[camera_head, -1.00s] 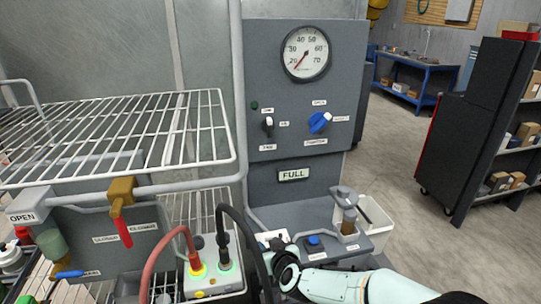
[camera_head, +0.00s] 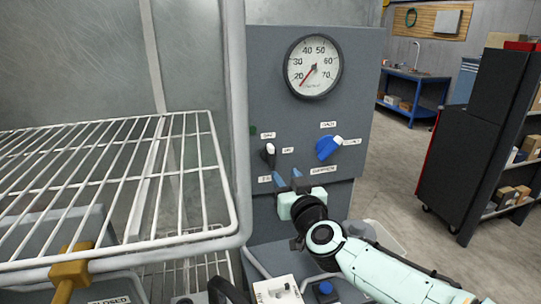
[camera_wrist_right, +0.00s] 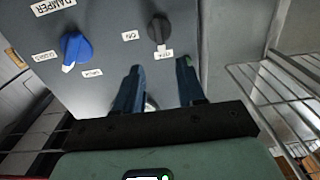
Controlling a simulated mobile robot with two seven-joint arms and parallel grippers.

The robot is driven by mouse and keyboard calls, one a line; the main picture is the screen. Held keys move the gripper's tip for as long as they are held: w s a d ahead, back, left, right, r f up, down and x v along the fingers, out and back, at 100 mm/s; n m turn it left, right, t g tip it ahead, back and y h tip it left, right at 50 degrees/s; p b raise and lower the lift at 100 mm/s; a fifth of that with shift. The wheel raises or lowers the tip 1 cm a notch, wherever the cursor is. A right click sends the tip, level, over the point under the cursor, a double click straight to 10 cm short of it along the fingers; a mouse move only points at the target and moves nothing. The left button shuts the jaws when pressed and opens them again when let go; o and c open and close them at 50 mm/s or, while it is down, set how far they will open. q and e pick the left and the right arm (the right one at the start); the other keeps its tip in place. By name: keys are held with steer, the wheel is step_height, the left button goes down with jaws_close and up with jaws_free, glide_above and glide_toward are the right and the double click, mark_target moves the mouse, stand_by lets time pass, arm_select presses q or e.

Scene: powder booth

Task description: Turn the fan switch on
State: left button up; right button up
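The fan switch (camera_head: 268,154) is a small black knob with a white tip on the grey control panel (camera_head: 362,85). Its white tip points up in the head view. In the right wrist view the fan switch (camera_wrist_right: 158,30) lies just beyond the fingertips, near small white labels. My right gripper (camera_head: 288,178) is below and slightly right of the switch in the head view. In the right wrist view my right gripper (camera_wrist_right: 160,68) has its two blue fingers apart with nothing between them. It looks apart from the switch. My left gripper is not in view.
A blue damper knob (camera_head: 328,148) sits right of the switch, with a round gauge (camera_head: 313,66) above. A white wire rack (camera_head: 120,185) and its frame stand close on the left. Open floor lies right.

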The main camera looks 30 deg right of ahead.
mark_target(272, 156)
steer(key=x, duration=1.1)
steer(key=shift+w+d, duration=0.15)
steer(key=shift+w, duration=0.2)
steer(key=shift+s, duration=0.1)
jaws_close()
